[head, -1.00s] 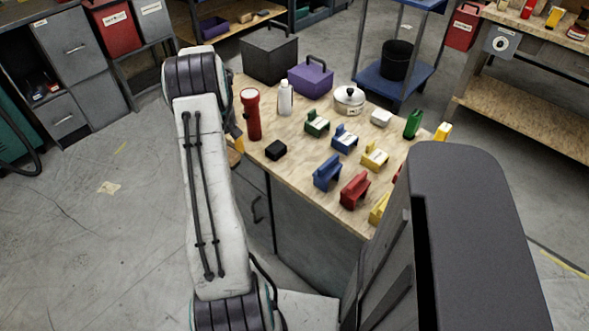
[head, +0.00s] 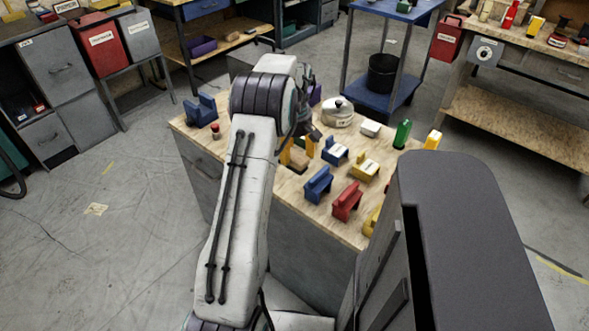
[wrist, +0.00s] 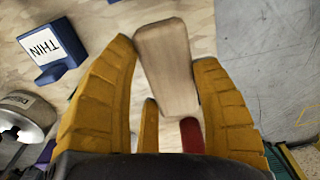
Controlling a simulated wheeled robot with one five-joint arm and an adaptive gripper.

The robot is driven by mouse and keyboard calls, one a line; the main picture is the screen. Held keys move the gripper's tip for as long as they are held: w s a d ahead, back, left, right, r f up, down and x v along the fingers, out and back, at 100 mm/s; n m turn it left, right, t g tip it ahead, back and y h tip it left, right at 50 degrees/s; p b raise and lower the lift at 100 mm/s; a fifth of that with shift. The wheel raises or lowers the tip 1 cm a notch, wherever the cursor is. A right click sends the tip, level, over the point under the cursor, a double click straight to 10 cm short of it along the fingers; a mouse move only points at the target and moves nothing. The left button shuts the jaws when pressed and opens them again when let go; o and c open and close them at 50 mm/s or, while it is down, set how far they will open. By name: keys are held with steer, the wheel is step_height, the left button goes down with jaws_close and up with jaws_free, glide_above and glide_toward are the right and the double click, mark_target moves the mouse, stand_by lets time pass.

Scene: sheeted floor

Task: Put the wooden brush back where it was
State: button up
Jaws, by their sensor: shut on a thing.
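The wooden brush (wrist: 168,62) shows in the wrist view as a pale wooden block between the yellow fingers of my gripper (wrist: 164,58), which is shut on it. Its far end sticks out past the fingertips. In the head view my gripper (head: 297,152) is over the wooden workbench (head: 245,190), largely behind my arm; a brown piece between its fingers is too small to make out. I cannot tell whether the brush touches the top. A blue holder marked THIN (wrist: 62,52) stands to the left in the wrist view.
On the bench, a blue holder (head: 318,185), a red holder (head: 347,202) and a yellow holder (head: 365,170) stand right of my gripper. Another blue holder (head: 201,110) stands at the far left.

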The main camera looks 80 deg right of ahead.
mark_target(295, 152)
steer(key=shift+f, duration=2.9)
steer(key=shift+f+b, duration=0.15)
steer(key=shift+b, duration=0.15)
steer(key=o, duration=1.2)
steer(key=shift+c, duration=0.2)
step_height(295, 152, up, 12)
steer(key=shift+r+p, duration=0.15)
steer(key=shift+p, duration=0.65)
